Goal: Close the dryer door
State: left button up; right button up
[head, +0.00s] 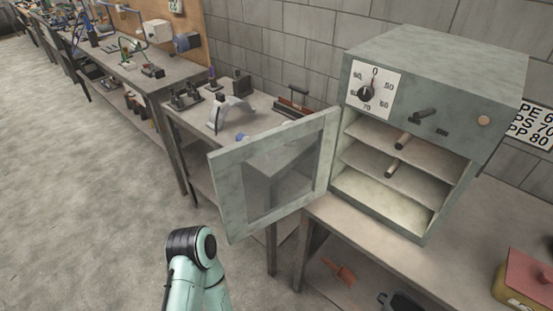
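The dryer (430,105) is a grey-green box with a dial (368,92) and open shelves (400,165), standing on a bench on the right. Its door (222,195) is a pale green frame with a see-through pane. It stands wide open, swung out to the left from the left side of the dryer. A teal arm of mine with a black joint (190,245) rises from the bottom edge, below and left of the door and apart from it in the picture. Neither gripper shows in this view.
The dryer's bench (360,235) has bare top in front of the dryer. A yellow container with a red top (528,272) sits at its lower right. A second bench (185,125) with tools stands behind the door. Open concrete floor (80,190) lies to the left.

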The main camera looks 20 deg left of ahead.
aim_at(225, 164)
jog(key=i+j+z, duration=0.1)
jog(key=j+z, duration=0.25)
jog(key=j, duration=0.25)
jog(key=j+z, duration=0.3)
jog(key=j, duration=0.25)
jog(key=j+z, duration=0.35)
jog(key=j, duration=0.3)
jog(key=j+z, duration=0.3)
jog(key=j, duration=0.3)
jog(key=k+j+z, duration=0.2)
jog(key=j+z, duration=0.15)
jog(key=j, duration=0.2)
jog(key=k, duration=0.25)
